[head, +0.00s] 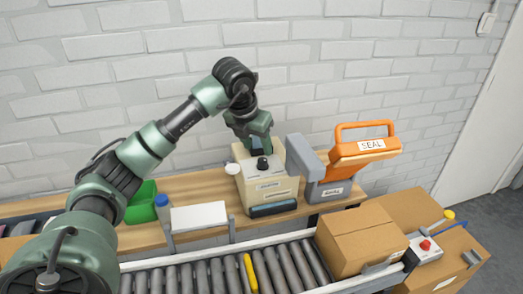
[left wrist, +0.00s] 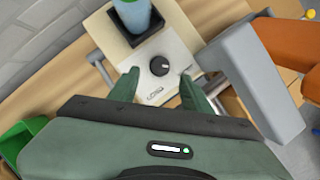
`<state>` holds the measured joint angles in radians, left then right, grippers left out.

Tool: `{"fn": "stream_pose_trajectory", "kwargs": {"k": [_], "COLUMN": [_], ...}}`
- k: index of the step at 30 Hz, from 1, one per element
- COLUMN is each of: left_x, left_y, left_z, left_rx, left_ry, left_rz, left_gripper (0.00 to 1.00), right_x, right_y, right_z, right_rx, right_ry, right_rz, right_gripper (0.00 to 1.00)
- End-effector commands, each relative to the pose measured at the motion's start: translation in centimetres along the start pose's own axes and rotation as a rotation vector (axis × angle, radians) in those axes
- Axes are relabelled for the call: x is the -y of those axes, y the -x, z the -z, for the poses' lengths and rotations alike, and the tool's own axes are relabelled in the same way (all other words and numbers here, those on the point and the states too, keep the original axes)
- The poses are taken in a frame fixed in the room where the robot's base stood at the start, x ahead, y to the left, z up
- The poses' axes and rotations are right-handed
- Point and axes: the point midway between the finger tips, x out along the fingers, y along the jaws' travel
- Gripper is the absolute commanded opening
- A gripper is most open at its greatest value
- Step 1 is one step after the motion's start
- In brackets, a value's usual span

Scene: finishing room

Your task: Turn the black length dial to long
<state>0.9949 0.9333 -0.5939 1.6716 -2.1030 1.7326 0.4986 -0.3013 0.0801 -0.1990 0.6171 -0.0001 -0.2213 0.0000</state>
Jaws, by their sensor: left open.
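The black length dial (left wrist: 159,66) is a round knob on the pale top of a cream machine (head: 268,190). It also shows in the head view (head: 263,164). A light mark on the dial points toward the right in the left wrist view. My left gripper (head: 257,138) hangs just above the machine top. In the left wrist view its open fingers (left wrist: 160,82) appear on either side of the dial, with gaps between them and the dial. Whether the tips reach down to dial height I cannot tell. My right gripper is not in view.
A blue cylinder (left wrist: 140,14) stands in a dark socket behind the dial. A grey block (head: 304,157) and an orange SEAL press (head: 365,150) stand close on the right. A roller conveyor (head: 215,272) and a cardboard box (head: 360,240) are in front.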

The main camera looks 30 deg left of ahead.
Motion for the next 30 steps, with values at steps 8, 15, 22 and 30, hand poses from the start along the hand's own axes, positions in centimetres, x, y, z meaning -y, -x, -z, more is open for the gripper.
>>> {"fn": "stream_pose_trajectory", "kwargs": {"k": [8, 15, 22, 30], "left_x": [0.1, 0.0, 0.0, 0.0], "left_y": [-4.4, -6.5, -6.6, -6.6], "left_z": [0.1, 0.0, 0.1, 0.0], "left_rx": [-0.004, -0.001, 0.000, 0.000], "left_ry": [0.000, 0.000, -0.001, 0.000], "left_rz": [0.001, 0.000, 0.000, 0.000], "left_gripper": [0.48, 0.48, 0.48, 0.00], "right_x": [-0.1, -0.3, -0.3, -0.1], "right_y": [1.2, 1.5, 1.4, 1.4], "right_z": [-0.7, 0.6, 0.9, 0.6], "right_rx": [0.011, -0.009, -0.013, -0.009], "right_ry": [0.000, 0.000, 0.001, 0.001], "right_rz": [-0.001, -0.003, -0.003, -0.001], "right_gripper": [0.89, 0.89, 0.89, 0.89]}}
